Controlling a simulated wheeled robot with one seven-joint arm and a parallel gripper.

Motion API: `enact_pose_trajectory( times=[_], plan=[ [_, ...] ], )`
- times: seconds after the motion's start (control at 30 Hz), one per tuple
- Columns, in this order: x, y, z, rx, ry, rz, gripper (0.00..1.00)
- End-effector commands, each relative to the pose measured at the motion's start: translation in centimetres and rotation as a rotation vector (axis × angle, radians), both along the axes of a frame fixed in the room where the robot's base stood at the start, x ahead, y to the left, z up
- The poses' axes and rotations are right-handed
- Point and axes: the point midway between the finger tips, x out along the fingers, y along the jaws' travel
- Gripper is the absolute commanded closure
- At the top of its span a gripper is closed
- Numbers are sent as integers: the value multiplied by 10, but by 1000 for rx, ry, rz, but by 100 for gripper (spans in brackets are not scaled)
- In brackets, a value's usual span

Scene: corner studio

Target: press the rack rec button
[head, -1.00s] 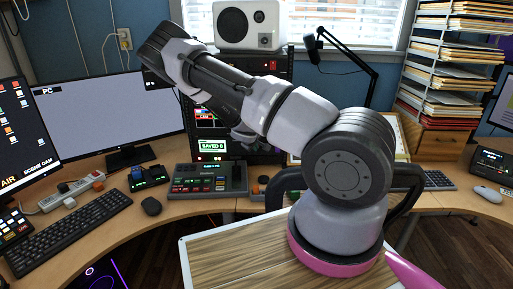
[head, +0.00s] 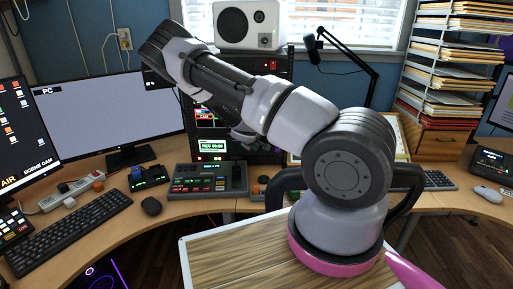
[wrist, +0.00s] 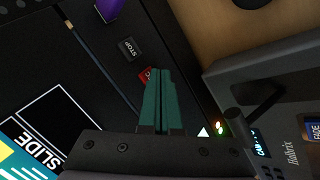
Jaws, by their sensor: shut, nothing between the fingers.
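The black rack (head: 285,90) stands at the back behind my arm, below the white speaker. Its small lit screen (head: 212,146) reads what looks like "REC 00:00". In the wrist view, the red rec button (wrist: 147,74) sits on the dark rack panel, partly hidden by my fingers. The stop button (wrist: 130,47) is beside it. My gripper (wrist: 160,72) is shut and empty, its teal fingertips over the rec button's edge. Whether the tips touch the button cannot be told. In the head view my arm hides the rec button.
A grey control deck (head: 208,180) stands on the desk in front of the rack; it also shows close on the right in the wrist view (wrist: 275,100). A white speaker (head: 248,25) tops the rack. A microphone arm (head: 350,55) stands to the right.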

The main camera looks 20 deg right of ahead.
Motion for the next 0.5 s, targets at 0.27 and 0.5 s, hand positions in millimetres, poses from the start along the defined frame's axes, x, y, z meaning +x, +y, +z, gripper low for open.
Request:
enact_pose_trajectory(
  times=[0.27, 0.5],
  plan=[
    [-8, 4, 0, 0, 0, 0, 100],
    [-10, 5, 0, 1, 1, 0, 100]
  ],
)
